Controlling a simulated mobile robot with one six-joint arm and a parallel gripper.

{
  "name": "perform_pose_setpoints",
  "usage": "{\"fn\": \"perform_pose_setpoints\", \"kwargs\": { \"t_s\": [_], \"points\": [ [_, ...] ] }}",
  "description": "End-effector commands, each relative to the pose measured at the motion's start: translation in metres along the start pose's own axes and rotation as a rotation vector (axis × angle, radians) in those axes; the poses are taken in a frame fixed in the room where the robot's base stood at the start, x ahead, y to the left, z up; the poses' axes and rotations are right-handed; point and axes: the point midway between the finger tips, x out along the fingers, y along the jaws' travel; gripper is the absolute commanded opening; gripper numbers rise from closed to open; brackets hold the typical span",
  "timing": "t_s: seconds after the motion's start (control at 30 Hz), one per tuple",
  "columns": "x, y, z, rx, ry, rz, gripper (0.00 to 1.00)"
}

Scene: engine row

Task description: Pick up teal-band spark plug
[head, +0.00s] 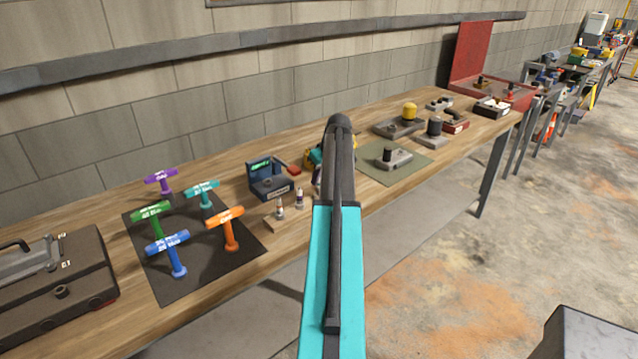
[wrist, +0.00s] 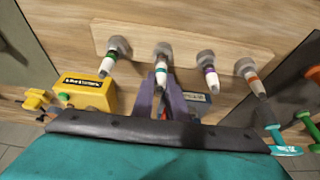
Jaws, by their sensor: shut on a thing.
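In the wrist view a wooden rack (wrist: 230,40) holds a row of spark plugs with coloured bands. The teal-band spark plug (wrist: 162,55) is second from the left, and my gripper (wrist: 162,88) is shut on it. The plug looks still in line with its neighbours in the rack; I cannot tell whether it is lifted at all. Green-band (wrist: 109,58), purple-band (wrist: 208,68) and orange-band (wrist: 250,78) plugs are beside it. In the head view the rack (head: 288,224) shows two plugs; my arm hides the gripper and the teal-band plug.
A yellow device (wrist: 88,92) and a blue tester (head: 268,182) are close to the rack. Coloured T-handle tools stand on a black mat (head: 215,265) at left. A green mat (head: 410,172) with a metal part lies to the right. Bare wood shows along the bench's front.

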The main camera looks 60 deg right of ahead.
Motion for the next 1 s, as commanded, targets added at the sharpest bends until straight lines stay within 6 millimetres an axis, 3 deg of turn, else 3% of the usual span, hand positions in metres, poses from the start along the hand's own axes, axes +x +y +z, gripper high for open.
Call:
{"fn": "perform_pose_setpoints", "kwargs": {
  "t_s": [0.23, 1.0],
  "points": [
    [-0.016, 0.000, -0.008, -0.001, 0.001, 0.000, 0.00],
    [-0.053, -0.056, 0.064, -0.001, 0.001, 0.000, 0.00]
  ]
}}
